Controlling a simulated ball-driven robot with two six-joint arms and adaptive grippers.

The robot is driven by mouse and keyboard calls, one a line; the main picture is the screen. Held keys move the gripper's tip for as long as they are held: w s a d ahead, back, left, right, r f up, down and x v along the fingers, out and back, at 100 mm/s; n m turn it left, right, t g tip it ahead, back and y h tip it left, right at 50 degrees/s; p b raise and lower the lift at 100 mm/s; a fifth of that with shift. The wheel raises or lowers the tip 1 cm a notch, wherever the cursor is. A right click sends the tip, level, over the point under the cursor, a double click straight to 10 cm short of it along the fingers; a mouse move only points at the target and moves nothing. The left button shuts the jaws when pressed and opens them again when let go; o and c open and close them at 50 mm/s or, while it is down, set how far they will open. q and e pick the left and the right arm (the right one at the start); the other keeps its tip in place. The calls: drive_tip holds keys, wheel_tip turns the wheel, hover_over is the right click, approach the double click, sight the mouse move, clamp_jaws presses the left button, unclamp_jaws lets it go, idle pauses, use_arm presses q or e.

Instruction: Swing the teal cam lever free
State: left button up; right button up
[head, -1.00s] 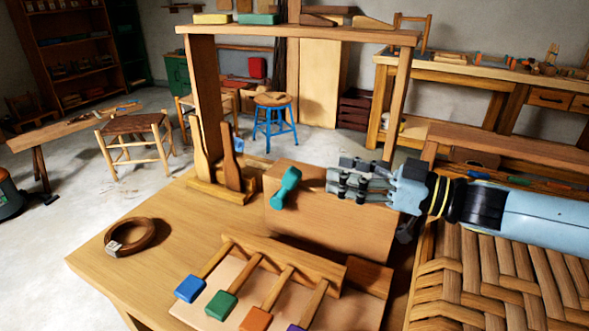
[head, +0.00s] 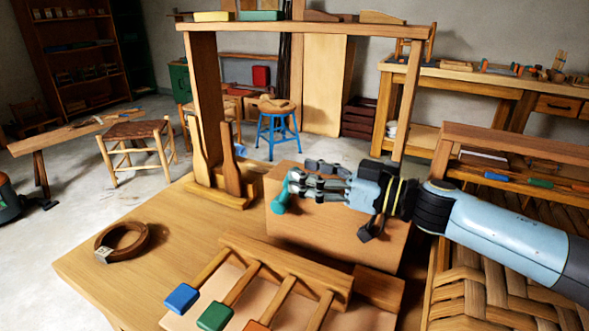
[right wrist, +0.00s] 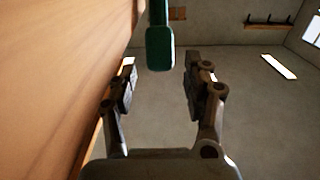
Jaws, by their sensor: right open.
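The teal cam lever (head: 280,197) sits on the front face of the wooden block (head: 340,232) on the bench. It hangs tilted, its lower end toward the left. My right gripper (head: 298,182) reaches in from the right with its fingertips close to the lever's upper part, partly covering it. In the right wrist view the lever (right wrist: 160,48) shows dark green, just beyond and between the two spread fingertips (right wrist: 160,82). The gripper is open and holds nothing. Contact with the lever cannot be told. My left gripper is not in view.
A rack with coloured-ended pegs, blue (head: 181,298) and green (head: 215,317) among them, lies in front of the block. A coiled brown strap (head: 143,247) lies at left. A wooden frame (head: 204,100) rises behind. A woven seat (head: 480,290) is at right.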

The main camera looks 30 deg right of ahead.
drive_tip(key=shift+x, duration=1.6)
drive_tip(key=shift+c, duration=0.4)
clamp_jaws()
